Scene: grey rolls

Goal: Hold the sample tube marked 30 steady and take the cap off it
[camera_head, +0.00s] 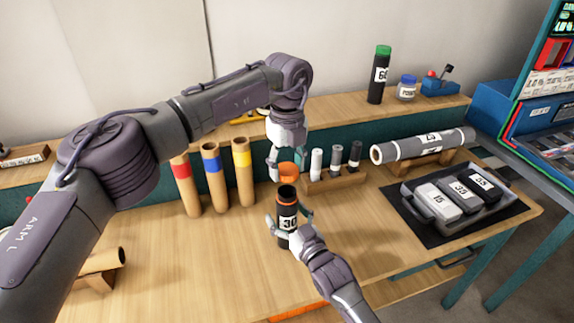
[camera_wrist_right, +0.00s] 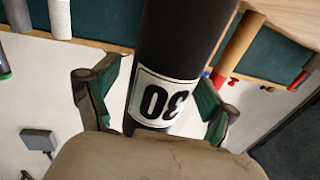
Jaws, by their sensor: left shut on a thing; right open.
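The black sample tube marked 30 (camera_head: 287,194) stands upright on the workbench, with its open top showing an orange rim. The orange cap (camera_head: 288,169) is off the tube, just above its mouth. My left gripper (camera_head: 283,165) is shut on the cap from above. My right gripper (camera_head: 291,218) is open, with its fingers on either side of the tube near the label. In the right wrist view, the tube (camera_wrist_right: 185,35) stands between the two green-padded fingers (camera_wrist_right: 146,90), with a gap at the left finger. Contact at the right finger is unclear.
A wooden rack (camera_head: 335,182) with several small vials stands close behind right. Three cardboard tubes (camera_head: 213,175) stand to the left.

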